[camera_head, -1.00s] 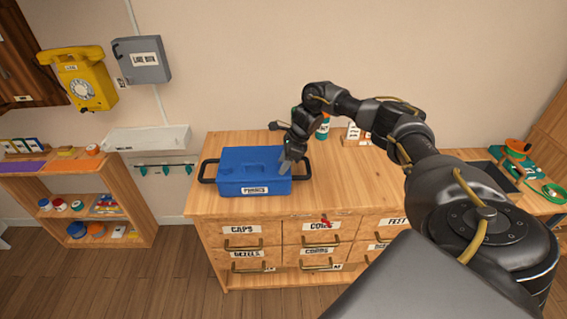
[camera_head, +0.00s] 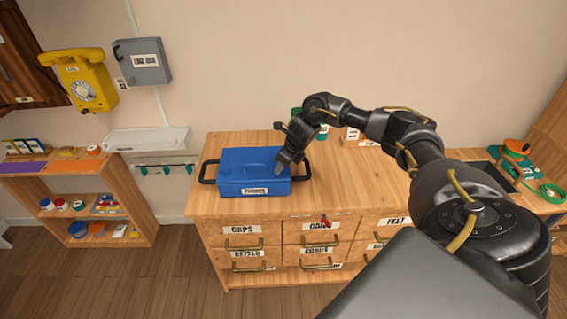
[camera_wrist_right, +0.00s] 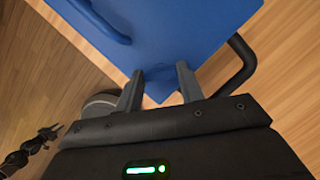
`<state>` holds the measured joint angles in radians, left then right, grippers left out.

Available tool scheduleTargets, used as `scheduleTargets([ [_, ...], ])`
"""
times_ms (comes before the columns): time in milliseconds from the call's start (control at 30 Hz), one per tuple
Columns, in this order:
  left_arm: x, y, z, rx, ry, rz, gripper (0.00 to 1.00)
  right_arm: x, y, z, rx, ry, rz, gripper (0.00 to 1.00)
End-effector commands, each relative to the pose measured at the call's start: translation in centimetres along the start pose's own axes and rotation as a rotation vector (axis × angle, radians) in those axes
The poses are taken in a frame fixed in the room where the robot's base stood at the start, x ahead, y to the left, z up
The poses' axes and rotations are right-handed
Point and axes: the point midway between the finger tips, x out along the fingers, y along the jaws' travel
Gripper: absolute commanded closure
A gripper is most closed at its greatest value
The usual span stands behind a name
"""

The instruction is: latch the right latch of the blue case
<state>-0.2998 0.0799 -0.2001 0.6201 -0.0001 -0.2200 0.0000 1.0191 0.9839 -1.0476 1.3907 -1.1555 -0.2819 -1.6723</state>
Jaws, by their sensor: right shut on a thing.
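The blue case (camera_head: 235,175) sits closed on the wooden drawer cabinet, with a label on its front and a black bar handle at each end. In the right wrist view its lid (camera_wrist_right: 185,30) fills the top. My right gripper (camera_head: 279,172) is over the right part of the case, fingers pointing down. In the wrist view my right gripper (camera_wrist_right: 160,88) has its two fingers on either side of a small blue piece at the case's edge, likely the right latch (camera_wrist_right: 160,75); it is shut on that piece. The latch is too small to make out in the head view. My left gripper is out of view.
The wooden cabinet (camera_head: 345,195) has clear top to the right of the case. Small bottles and a labelled box (camera_head: 352,135) stand at the back. A yellow phone (camera_head: 80,82) and a grey box (camera_head: 142,62) hang on the wall at left.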

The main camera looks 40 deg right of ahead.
Motion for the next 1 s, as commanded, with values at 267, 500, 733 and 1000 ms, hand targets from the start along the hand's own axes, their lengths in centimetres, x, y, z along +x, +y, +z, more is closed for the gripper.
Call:
scheduleTargets([
  [267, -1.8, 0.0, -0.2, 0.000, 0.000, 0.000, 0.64, -0.3, 0.3, 0.3, 0.240, -0.003, -0.099, 0.85],
  [500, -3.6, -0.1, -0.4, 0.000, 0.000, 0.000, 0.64, -0.4, 0.4, 0.4, 0.451, -0.002, -0.186, 0.85],
  [733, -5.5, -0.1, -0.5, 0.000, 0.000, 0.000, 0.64, -0.3, 0.5, 0.4, 0.637, -0.001, -0.262, 0.85],
  [1000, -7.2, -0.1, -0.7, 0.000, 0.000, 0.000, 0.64, -0.2, 0.5, 0.5, 0.800, -0.001, -0.329, 0.85],
])
